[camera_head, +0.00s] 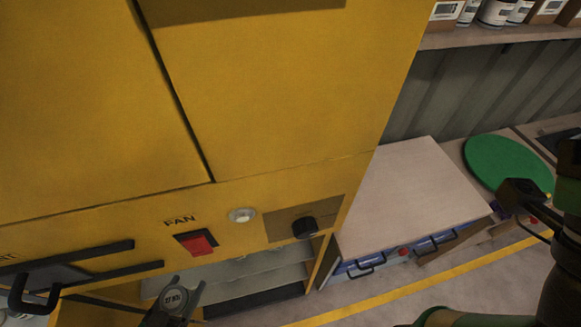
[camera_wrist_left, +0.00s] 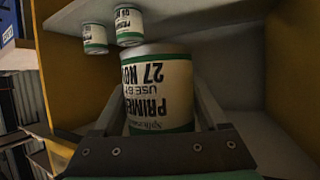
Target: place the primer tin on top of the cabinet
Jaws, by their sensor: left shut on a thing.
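The primer tin (camera_wrist_left: 158,85) has a white label with upside-down lettering and a green band. It fills the middle of the left wrist view. My left gripper (camera_head: 180,292) is shut on it, with one finger on each side. In the head view only a small part of the tin (camera_head: 174,298) shows between the fingers, at the open lower part of the tall yellow unit (camera_head: 290,95). A low cabinet (camera_head: 405,190) with a bare pale top and blue drawer fronts stands to the right.
Two similar tins (camera_wrist_left: 95,38) and (camera_wrist_left: 128,25) are by a shelf beyond the held tin. The unit's front has a red FAN switch (camera_head: 196,242) and a black knob (camera_head: 305,227). A green disc (camera_head: 508,163) lies right of the cabinet; bottles stand on a shelf (camera_head: 500,35) above.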

